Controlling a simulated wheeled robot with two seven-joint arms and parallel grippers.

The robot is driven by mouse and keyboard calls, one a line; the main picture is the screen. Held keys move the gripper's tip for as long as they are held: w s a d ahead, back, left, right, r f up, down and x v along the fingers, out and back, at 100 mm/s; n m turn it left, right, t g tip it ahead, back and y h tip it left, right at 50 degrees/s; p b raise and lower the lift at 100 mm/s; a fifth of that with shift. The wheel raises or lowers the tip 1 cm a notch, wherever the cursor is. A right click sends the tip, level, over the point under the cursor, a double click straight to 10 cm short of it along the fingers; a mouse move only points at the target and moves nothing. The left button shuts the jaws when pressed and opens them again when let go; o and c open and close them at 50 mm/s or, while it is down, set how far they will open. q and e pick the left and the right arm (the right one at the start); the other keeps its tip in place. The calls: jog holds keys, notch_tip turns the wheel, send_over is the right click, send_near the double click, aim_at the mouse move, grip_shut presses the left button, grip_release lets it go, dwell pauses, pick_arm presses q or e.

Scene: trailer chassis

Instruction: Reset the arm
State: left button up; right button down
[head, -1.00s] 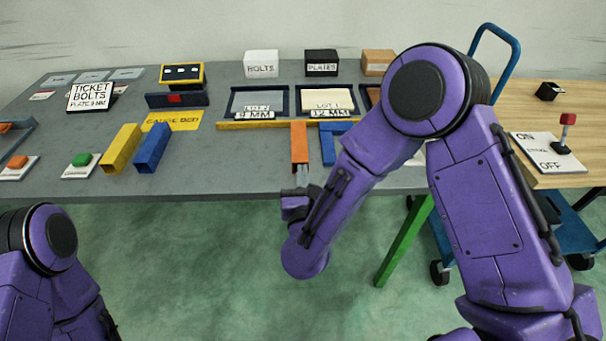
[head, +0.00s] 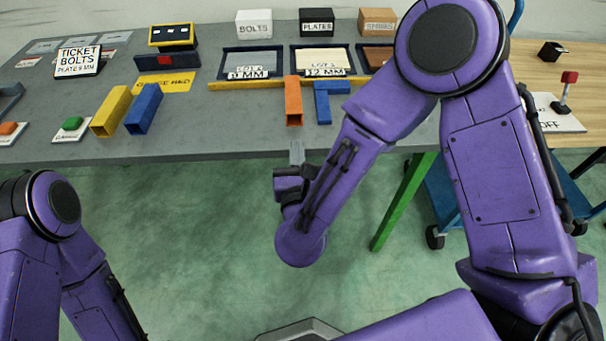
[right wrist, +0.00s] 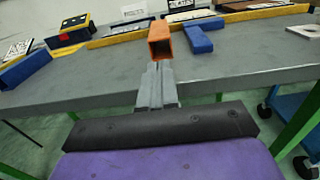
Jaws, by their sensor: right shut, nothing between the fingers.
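My right gripper (head: 296,152) is shut and empty at the table's front edge, just short of the orange square tube (head: 293,103). In the right wrist view, its grey fingers (right wrist: 157,82) lie together, pointing at the open end of the orange tube (right wrist: 160,42). The tube lies on the grey table, with its far end by a yellow strip. My right arm reaches in from the right. My left arm shows at the lower left; its gripper is out of view.
On the grey table (head: 220,140), a blue piece (head: 324,104) lies right of the orange tube. Yellow (head: 111,110) and blue (head: 144,108) tubes lie left, near a green button (head: 72,123). Part trays (head: 252,62) stand behind. A blue cart (head: 436,205) is at right.

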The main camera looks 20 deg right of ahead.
jog(key=s+a+f+n+y, duration=0.3)
jog(key=s+a+n, duration=0.15)
jog(key=n, duration=0.65)
jog(key=d+f+n+g+y, duration=0.1)
jog(key=d+f+n+g, duration=0.35)
jog(key=f+n, duration=0.6)
jog(key=s+d+f+n+g+h+p, duration=0.1)
jog(key=s+d+f+n+g+p, duration=0.1)
jog(key=s+d+f+n+g, duration=0.3)
jog(key=s+d+f+n+g+h+p, duration=0.2)
jog(key=s+d+f+n+g, duration=0.2)
jog(key=s+d+f, duration=0.4)
jog(key=s+d+n, duration=0.1)
jog(key=s+d, duration=0.3)
jog(key=s, duration=0.3)
jog(key=shift+s+d+n+g, duration=0.25)
jog(key=shift+d+n+g, duration=0.1)
jog(key=shift+d, duration=0.05)
